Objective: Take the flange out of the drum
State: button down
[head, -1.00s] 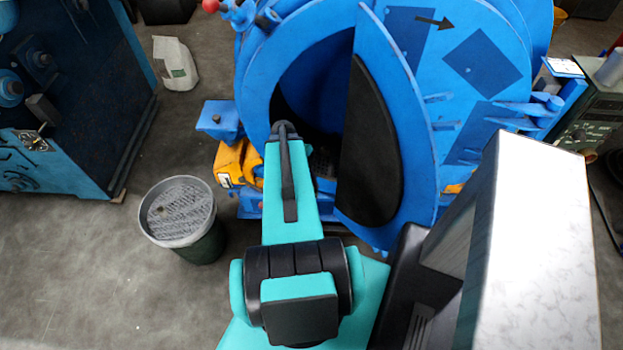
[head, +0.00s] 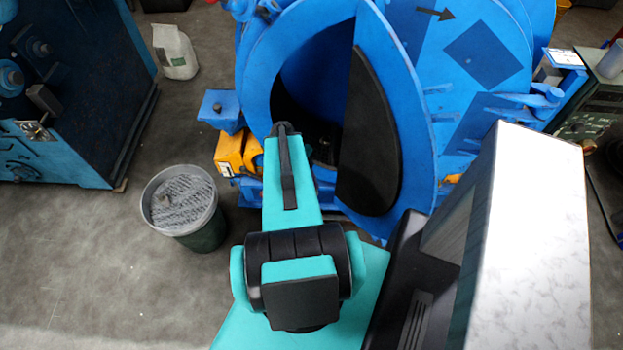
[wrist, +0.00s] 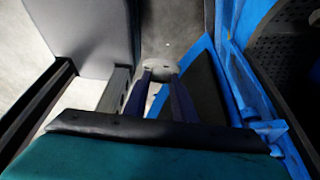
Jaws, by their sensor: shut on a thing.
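The blue drum (head: 290,40) stands ahead with its round front opening facing me. Its blue door (head: 415,130) with a black inner pad (head: 370,140) stands at the right of the opening. In the head view my arm reaches to the opening's lower edge and hides my gripper. In the wrist view my gripper (wrist: 160,78) is shut on a small grey rounded piece, the flange (wrist: 159,71), at its fingertips. The flange's full shape does not show. The blue door frame (wrist: 228,50) and a dark perforated surface (wrist: 290,45) lie to the right of the fingers.
A bin with a grey mesh top (head: 182,205) stands on the floor left of my arm. A blue machine (head: 70,90) is at the far left, with a white bag (head: 175,52) behind. A silver-topped cabinet (head: 540,230) is close at the right. Floor is clear at lower left.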

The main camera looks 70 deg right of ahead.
jog(key=a+p, duration=0.1)
jog(key=p, duration=0.1)
jog(key=s+a+p, duration=0.1)
jog(key=a+p, duration=0.1)
jog(key=p, duration=0.1)
jog(key=shift+s+a, duration=0.15)
jog(key=shift+a, duration=0.1)
dwell(0.3)
